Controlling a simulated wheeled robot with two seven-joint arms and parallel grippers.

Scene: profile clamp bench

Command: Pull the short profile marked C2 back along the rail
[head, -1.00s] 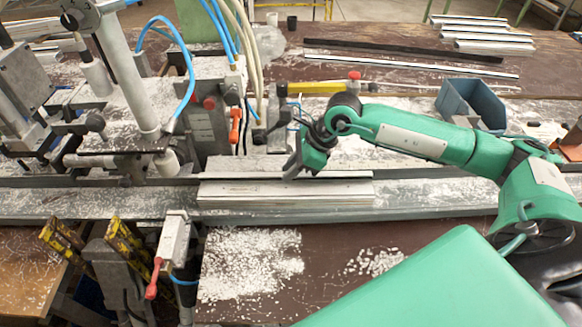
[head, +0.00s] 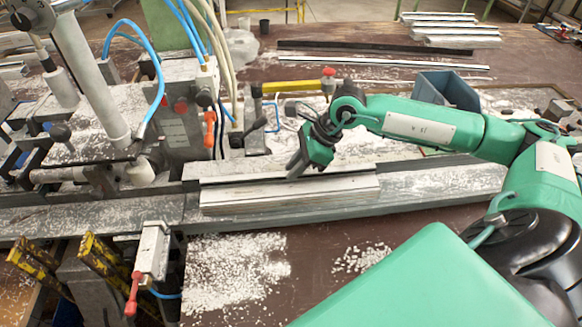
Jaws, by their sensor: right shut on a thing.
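A short pale profile (head: 290,194) lies lengthwise on the grey rail (head: 440,185) in the middle of the head view. Its C2 mark is too small to read. My right gripper (head: 297,167) reaches in from the right and is shut on the profile's raised rear edge, near the middle of its length. The fingertips are partly hidden there. My left gripper is not in view.
The clamp machine (head: 180,115), with hoses and an orange lever, stands left of the profile. A front clamp (head: 150,255) with a red handle stands lower left. A blue bin (head: 447,92) stands behind my right arm. White chips litter the bench. The rail right of the profile is clear.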

